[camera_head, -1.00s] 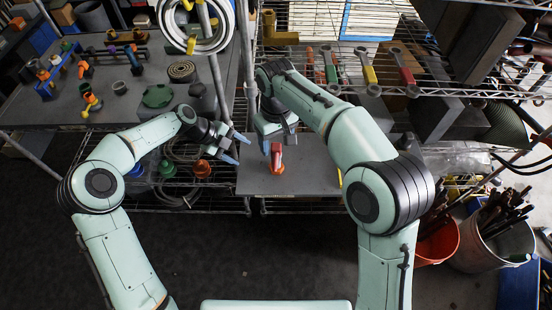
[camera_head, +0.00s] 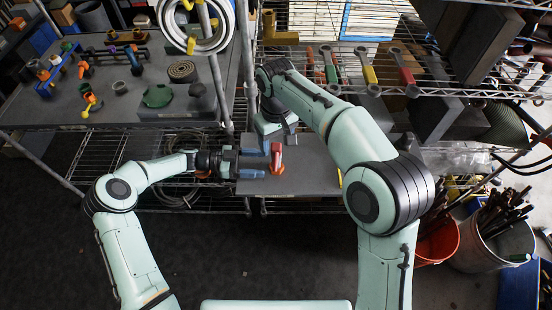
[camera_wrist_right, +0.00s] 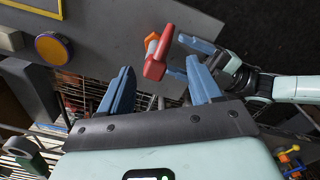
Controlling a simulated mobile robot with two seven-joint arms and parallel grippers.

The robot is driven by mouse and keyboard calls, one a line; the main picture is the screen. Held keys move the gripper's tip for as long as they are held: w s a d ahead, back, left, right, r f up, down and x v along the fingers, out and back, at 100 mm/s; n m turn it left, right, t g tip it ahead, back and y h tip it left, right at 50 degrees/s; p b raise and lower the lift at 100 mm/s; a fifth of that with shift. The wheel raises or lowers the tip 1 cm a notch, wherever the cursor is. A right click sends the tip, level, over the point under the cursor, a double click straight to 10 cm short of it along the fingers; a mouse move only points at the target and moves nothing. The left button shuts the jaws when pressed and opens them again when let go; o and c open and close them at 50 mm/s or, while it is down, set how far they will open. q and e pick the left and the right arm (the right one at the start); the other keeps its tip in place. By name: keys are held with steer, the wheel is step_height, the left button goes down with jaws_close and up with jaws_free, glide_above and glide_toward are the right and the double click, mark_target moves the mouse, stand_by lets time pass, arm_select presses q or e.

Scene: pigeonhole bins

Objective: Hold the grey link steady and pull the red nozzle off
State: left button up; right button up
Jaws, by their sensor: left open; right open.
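The red nozzle (camera_head: 277,155) stands on the grey board with an orange part (camera_head: 280,171) at its lower end. In the right wrist view the red nozzle (camera_wrist_right: 158,57) lies beyond my right fingertips, with the orange part (camera_wrist_right: 151,40) behind it.
The grey board (camera_head: 315,178) is mostly bare to the right of the nozzle. Wire shelving with several coloured-handled tools stands behind. A table (camera_head: 105,75) with pipe parts is at the left. A red bucket (camera_head: 440,243) and a white bucket (camera_head: 500,250) stand at the right.

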arm_select(q)
steer(key=shift+d+f, duration=0.15)
steer(key=shift+d, duration=1.2)
steer(key=shift+d+f, duration=0.15)
steer(key=shift+d, duration=1.2)
steer(key=c, duration=1)
steer(key=shift+s+a+f, duration=0.1)
steer(key=shift+f, duration=0.15)
arm_select(e)
steer(key=shift+s+f, duration=0.1)
steer(key=shift+f, duration=0.1)
arm_select(q)
steer(key=shift+o, duration=1.2)
steer(key=shift+c, duration=1.3)
